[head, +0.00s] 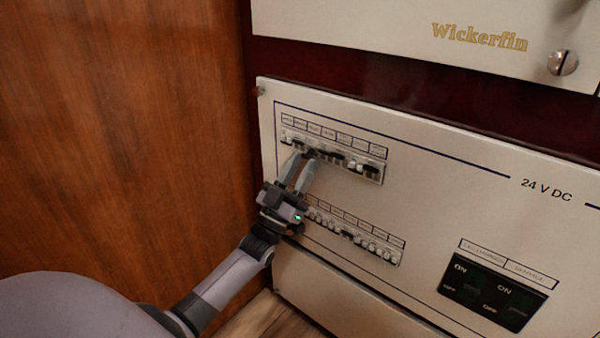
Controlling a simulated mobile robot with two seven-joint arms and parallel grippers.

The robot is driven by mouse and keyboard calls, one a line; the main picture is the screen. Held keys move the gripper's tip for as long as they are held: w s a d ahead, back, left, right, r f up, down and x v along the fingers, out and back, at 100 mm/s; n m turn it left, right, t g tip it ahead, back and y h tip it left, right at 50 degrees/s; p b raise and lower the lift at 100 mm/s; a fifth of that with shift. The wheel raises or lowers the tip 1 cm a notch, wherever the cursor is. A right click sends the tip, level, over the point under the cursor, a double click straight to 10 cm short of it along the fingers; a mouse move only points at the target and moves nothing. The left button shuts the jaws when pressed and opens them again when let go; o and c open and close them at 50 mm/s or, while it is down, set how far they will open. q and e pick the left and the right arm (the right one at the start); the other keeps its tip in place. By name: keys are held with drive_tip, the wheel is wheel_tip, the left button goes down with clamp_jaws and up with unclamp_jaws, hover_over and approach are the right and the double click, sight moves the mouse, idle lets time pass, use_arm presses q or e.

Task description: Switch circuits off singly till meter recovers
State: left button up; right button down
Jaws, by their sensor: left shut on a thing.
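A cream breaker panel (430,190) marked "24 V DC" carries an upper breaker row (347,160) and a lower breaker row (368,240), each under a strip of small labels too small to read. My left gripper (304,158) is at the left part of the upper row, shut on a small breaker switch there. Its fingers and body hide part of that row and the left end of the lower row. Some switches show dark faces, others pale. Exact lever positions are too small to tell. No meter is in view. My right gripper is not in view.
A black double switch block (492,294) marked ON and OFF sits at the lower right. Above, a cream panel (390,30) reads "Wickerfin" and has a round slotted fastener (563,62). A wooden wall (120,140) closes the left side, near my left arm.

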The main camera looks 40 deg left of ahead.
use_arm(q)
drive_tip(key=shift+y, duration=0.3)
drive_tip(key=o, duration=1)
drive_tip(key=shift+o, duration=0.2)
drive_tip(key=v, duration=0.7)
drive_tip(key=shift+p, duration=0.4)
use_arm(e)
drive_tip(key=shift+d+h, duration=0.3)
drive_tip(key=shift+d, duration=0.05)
use_arm(q)
drive_tip(key=shift+f, duration=0.1)
